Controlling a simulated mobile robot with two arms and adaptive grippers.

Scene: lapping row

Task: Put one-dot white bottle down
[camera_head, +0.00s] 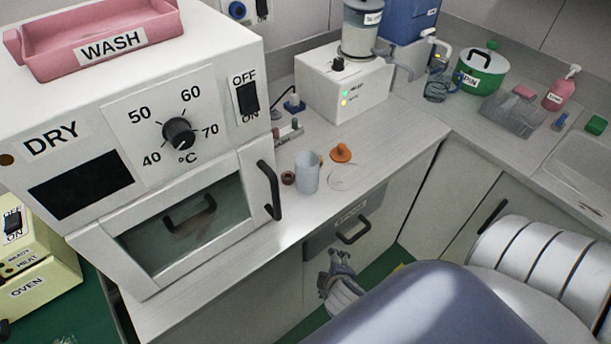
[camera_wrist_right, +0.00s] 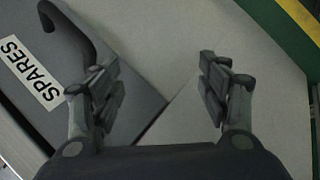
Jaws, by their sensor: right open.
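I cannot pick out a one-dot white bottle in either view. My right gripper (camera_head: 338,268) is low in front of the counter, below the drawer (camera_head: 345,222) with the black handle. In the right wrist view the same gripper (camera_wrist_right: 165,95) has its fingers spread wide with nothing between them. Behind the fingers are grey and pale cabinet fronts, with a SPARES label (camera_wrist_right: 28,72) and a dark curved handle (camera_wrist_right: 75,30) at the left. My left gripper is not in view.
On the counter stand a pale cup (camera_head: 307,173), an orange stopper (camera_head: 341,152) and a small brown ring (camera_head: 288,178). A large DRY cabinet (camera_head: 130,130) with a pink WASH tray (camera_head: 95,38) fills the left.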

